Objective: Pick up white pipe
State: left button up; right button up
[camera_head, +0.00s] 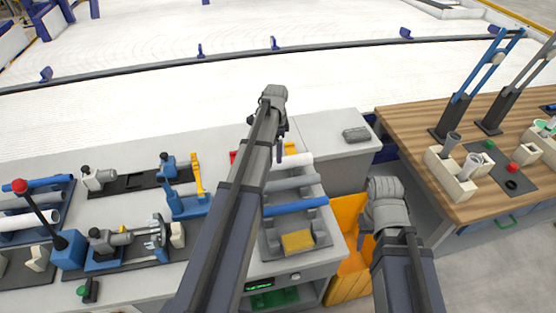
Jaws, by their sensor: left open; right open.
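A white pipe (296,160) lies across the far end of a grey rack (322,232) on the middle bench. Its left part is hidden behind my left arm. A grey pipe (294,183) and a blue pipe (297,206) lie parallel in front of it in the same rack. My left gripper (280,153) is open and points down just beyond or above the white pipe; whether they touch cannot be told. My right gripper (363,240) is open, small and partly hidden by its arm, over the yellow bin right of the bench, apart from the pipes.
A yellow bin (346,278) stands beside the bench. Fixtures, including a red-knobbed lever (40,210), and another pipe rack (32,238) fill the left bench. A wooden table (420,128) with blocks and tall stands is at right. A grey object (356,134) lies behind the rack.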

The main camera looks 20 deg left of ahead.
pick_arm(q)
jog(key=shift+f+b, duration=1.3)
jog(key=shift+f, duration=0.05)
notch_tip(320, 180, down, 5)
jog(key=b, duration=0.5)
jog(key=shift+w+a+f, duration=0.1)
jog(key=shift+a+f, duration=0.05)
grip_shut()
notch_tip(320, 180, up, 10)
jog(key=p, duration=1)
